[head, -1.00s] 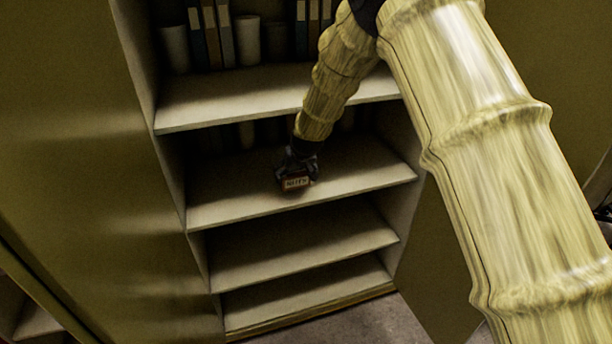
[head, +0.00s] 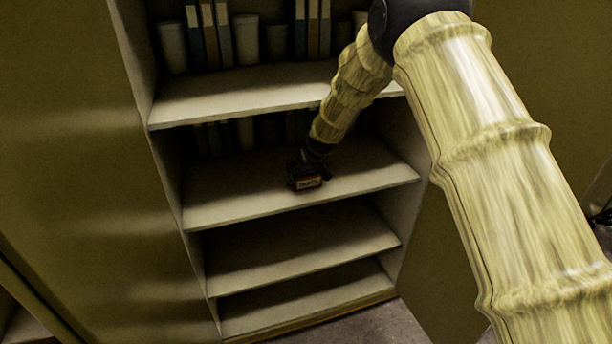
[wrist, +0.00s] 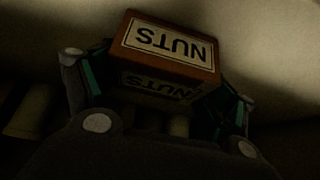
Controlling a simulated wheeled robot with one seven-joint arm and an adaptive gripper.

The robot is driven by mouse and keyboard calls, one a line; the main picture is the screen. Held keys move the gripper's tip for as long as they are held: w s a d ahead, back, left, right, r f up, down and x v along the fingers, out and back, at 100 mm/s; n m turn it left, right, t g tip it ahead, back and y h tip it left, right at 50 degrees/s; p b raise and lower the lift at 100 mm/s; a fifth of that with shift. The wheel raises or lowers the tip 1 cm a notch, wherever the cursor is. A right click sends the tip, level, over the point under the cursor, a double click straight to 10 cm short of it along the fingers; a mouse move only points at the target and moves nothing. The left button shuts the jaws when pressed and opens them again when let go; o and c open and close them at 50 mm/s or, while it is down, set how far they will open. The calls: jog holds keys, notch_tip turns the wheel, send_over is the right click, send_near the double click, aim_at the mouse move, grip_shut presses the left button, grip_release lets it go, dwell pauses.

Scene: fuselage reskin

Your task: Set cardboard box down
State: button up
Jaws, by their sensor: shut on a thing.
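The cardboard box (head: 308,183) is small and brown, with a pale label. In the wrist view the box (wrist: 170,52) shows the word NUTS upside down on two faces. My gripper (head: 308,170) is over the second shelf from the top in view (head: 225,198), near its front edge. In the wrist view my gripper (wrist: 160,95) has a finger on each side of the box and is shut on it. I cannot tell whether the underside of the box touches the shelf.
Binders (head: 208,35) and pale cups (head: 246,38) stand on the upper shelf (head: 215,103); more dim items stand at the back of the box's shelf. That shelf is clear on both sides of the box. Two lower shelves (head: 290,253) look empty. Cabinet side walls flank the shelves.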

jog(key=o, duration=1.2)
jog(key=shift+o, duration=0.2)
jog(key=b+v, duration=0.1)
jog(key=v, duration=1.1)
jog(key=shift+r, duration=0.1)
